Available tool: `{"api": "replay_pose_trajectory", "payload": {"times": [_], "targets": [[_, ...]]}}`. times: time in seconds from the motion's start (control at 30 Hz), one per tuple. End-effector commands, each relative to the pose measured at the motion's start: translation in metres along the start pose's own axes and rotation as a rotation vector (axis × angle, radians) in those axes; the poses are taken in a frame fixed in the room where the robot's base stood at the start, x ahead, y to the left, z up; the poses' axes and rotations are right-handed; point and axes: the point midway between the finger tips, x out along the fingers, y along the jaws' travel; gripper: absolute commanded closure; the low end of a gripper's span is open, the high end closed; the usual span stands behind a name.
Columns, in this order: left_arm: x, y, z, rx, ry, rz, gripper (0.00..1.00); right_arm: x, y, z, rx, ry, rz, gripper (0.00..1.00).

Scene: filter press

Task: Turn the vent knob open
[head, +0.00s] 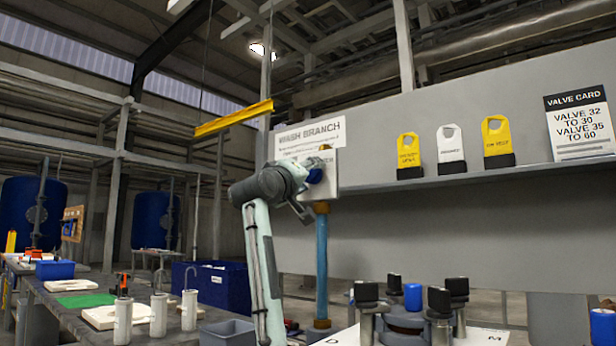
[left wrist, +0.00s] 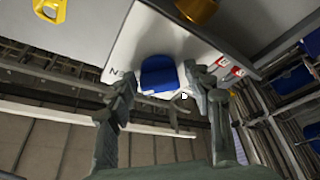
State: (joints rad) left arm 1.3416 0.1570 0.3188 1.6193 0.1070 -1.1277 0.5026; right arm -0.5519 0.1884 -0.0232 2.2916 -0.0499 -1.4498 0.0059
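The blue vent knob (head: 315,176) sits on a white plate (head: 329,183) under the "WASH BRANCH" sign, partly hidden by my left gripper (head: 304,192). In the left wrist view the knob (left wrist: 158,74) shows between and just beyond the fingertips of my left gripper (left wrist: 162,84). The two fingers are spread apart with visible gaps to either side of the knob. Letters ending in "EN" are on the plate beside it. Whether a finger touches the knob cannot be told. My right gripper is not in view.
A blue vertical pipe (head: 321,265) runs below the plate. A grey shelf (head: 560,166) with yellow and white tags juts out to the right. Below it stand several dark-capped posts (head: 440,302). A workbench with bottles (head: 123,320) lies at left.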

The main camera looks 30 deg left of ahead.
Motion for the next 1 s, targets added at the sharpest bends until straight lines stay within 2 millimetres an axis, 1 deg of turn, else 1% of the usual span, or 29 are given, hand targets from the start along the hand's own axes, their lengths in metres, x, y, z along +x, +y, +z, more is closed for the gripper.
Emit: {"api": "replay_pose_trajectory", "payload": {"times": [0.3,0.37,0.43,0.57,0.8,0.9,1.0], "targets": [[-0.001,0.001,-0.001,-0.002,0.003,0.002,0.41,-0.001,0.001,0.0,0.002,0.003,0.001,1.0],[-0.004,0.001,-0.001,-0.002,0.003,0.002,0.41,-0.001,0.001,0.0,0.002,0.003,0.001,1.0],[-0.011,0.001,-0.002,-0.002,0.005,0.003,0.41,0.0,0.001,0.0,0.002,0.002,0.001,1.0],[-0.034,0.001,-0.001,-0.001,0.005,0.003,0.41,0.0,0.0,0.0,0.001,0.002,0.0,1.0],[-0.085,0.001,-0.001,-0.001,0.005,0.002,0.41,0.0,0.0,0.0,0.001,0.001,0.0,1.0],[-0.102,0.0,-0.001,-0.001,0.005,0.002,0.41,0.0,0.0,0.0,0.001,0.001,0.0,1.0],[-0.113,0.0,-0.001,-0.002,0.003,0.001,0.41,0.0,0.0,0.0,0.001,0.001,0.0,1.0]]}}
